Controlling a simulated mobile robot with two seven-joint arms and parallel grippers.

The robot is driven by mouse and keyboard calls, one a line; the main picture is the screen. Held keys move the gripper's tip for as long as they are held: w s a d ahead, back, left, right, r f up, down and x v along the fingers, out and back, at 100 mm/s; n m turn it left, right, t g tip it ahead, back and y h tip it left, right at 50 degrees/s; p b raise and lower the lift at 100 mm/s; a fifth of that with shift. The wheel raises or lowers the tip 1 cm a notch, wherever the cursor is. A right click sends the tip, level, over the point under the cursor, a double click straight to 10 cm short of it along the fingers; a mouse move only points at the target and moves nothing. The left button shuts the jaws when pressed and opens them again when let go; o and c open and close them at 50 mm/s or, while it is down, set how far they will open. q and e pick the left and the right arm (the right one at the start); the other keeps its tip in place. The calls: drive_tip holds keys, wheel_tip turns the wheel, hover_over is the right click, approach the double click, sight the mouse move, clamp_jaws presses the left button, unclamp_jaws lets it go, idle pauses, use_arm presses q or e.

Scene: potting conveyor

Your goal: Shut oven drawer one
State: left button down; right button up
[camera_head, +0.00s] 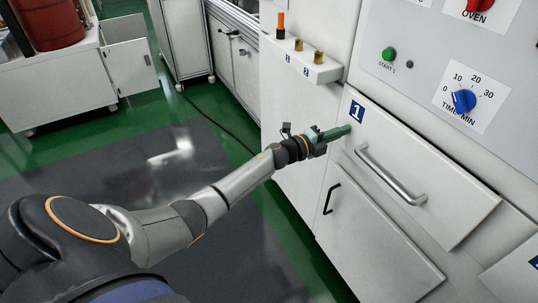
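Oven drawer one (440,200) is a white front panel with a silver bar handle (390,176) and a blue "1" label (357,111) at its upper left corner. The panel stands slightly proud of the oven face; how far out it is cannot be judged well. My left gripper (338,133) is at the panel's upper left, just below the label and left of the handle. Its greenish fingertips look closed together, with nothing seen between them. They are close to the panel; contact cannot be made out. My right gripper is not in view.
A lower white panel with a black handle (331,198) sits beneath drawer one. The control panel above has a green start button (389,54) and a blue timer knob (463,101). A small shelf (315,68) holds pegs. Open floor (150,165) lies left.

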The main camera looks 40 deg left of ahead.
use_arm(q)
drive_tip(key=shift+w+d+r, duration=0.25)
drive_tip(key=shift+w+d, duration=0.05)
drive_tip(key=shift+w, duration=0.3)
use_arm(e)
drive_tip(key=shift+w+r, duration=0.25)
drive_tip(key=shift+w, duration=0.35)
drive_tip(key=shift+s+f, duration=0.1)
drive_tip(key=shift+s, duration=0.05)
